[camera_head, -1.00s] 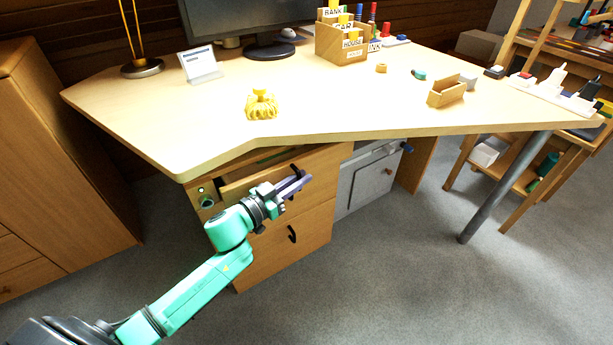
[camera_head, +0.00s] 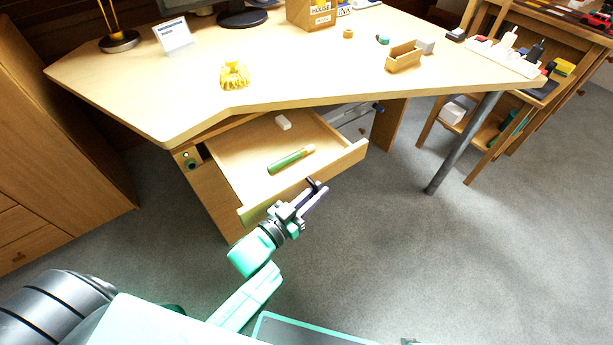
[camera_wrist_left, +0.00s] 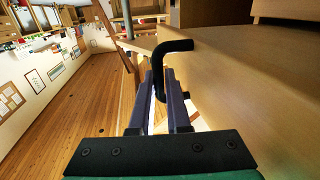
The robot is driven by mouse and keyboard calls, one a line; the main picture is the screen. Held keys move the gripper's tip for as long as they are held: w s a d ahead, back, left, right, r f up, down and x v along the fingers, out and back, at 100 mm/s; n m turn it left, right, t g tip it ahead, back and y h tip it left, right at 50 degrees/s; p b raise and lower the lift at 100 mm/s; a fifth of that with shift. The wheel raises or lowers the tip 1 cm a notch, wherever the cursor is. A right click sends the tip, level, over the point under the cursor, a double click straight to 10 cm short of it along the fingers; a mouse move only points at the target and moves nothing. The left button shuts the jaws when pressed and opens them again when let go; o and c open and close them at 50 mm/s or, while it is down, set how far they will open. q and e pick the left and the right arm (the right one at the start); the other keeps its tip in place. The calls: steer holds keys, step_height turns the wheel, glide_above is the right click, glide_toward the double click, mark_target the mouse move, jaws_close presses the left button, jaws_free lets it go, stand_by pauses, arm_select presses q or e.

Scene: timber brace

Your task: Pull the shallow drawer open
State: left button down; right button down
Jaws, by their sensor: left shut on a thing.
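The shallow drawer (camera_head: 243,158) under the desk stands well open in the head view. Inside it lie a green marker-like stick (camera_head: 291,159) and a small white block (camera_head: 283,122). My left gripper (camera_head: 313,195) is at the drawer's front, shut on its dark handle (camera_head: 315,185). In the left wrist view the black bent handle (camera_wrist_left: 160,66) passes between the two purple-grey fingers (camera_wrist_left: 160,100), and the wooden drawer front fills the right side. My right gripper is not in view.
The desk top (camera_head: 300,75) overhangs the drawer. It carries a yellow object (camera_head: 234,75), a small wooden box (camera_head: 403,57) and a card stand (camera_head: 172,35). A grey metal desk leg (camera_head: 462,143) stands to the right. The floor in front is clear.

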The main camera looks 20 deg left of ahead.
arm_select(q)
steer(key=shift+s+d, duration=0.25)
steer(key=shift+d, duration=0.05)
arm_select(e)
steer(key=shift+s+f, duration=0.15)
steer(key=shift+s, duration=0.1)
arm_select(q)
steer(key=c, duration=1.2)
jaws_free()
steer(key=shift+o, duration=0.2)
steer(key=shift+a, duration=0.1)
